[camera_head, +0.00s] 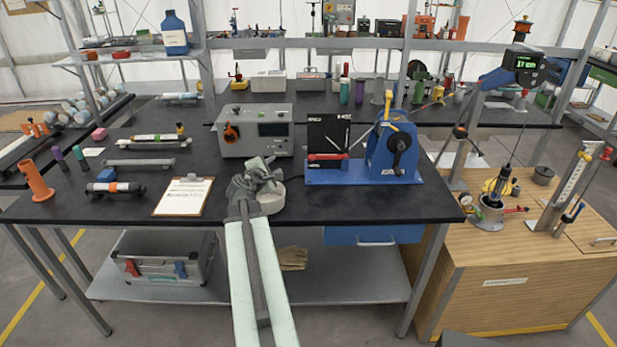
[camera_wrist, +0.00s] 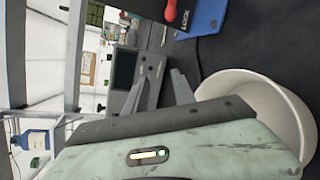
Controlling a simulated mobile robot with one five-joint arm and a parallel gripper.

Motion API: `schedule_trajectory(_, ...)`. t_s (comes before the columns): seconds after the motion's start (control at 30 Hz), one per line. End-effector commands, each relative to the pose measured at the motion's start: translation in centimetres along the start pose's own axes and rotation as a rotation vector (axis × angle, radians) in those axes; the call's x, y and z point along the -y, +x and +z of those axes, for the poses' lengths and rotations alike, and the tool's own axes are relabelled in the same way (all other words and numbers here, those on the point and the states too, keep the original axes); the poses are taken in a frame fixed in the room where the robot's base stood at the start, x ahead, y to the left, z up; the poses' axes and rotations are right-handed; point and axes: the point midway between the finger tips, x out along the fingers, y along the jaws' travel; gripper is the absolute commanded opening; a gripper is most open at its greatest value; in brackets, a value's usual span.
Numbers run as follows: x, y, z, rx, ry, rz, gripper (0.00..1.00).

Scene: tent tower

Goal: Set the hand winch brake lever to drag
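The hand winch (camera_head: 392,150) is a blue housing with a black crank and a yellow lever (camera_head: 391,112) on top, on a blue base plate at the bench's right. A red-tipped lever (camera_head: 326,157) lies low on the same base, before a black panel (camera_head: 328,134). In the wrist view a red grip (camera_wrist: 171,11) shows at the top beside a blue plate (camera_wrist: 205,17). I cannot tell which lever is the brake or read its setting. My gripper (camera_head: 262,165) is left of the winch, apart from it. Its fingers (camera_wrist: 160,92) are spread and empty.
A pale round bowl-like thing (camera_head: 271,199) is close beside my gripper; it also shows in the wrist view (camera_wrist: 270,105). A grey instrument box (camera_head: 256,128) stands behind the gripper. A clipboard (camera_head: 184,196) lies left. Bare bench top lies before the winch.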

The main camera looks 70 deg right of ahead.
Motion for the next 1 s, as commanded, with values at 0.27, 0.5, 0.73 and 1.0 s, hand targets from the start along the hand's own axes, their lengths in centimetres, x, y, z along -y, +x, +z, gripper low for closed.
schedule_trajectory(0.27,4.4,4.0,7.7,0.108,-0.077,-0.005,0.31)
schedule_trajectory(0.5,4.3,5.1,7.7,0.108,-0.075,-0.007,0.31)
schedule_trajectory(0.73,4.4,9.3,8.0,0.107,-0.073,-0.007,0.31)
schedule_trajectory(1.0,4.3,11.7,8.4,0.105,-0.072,-0.006,0.31)
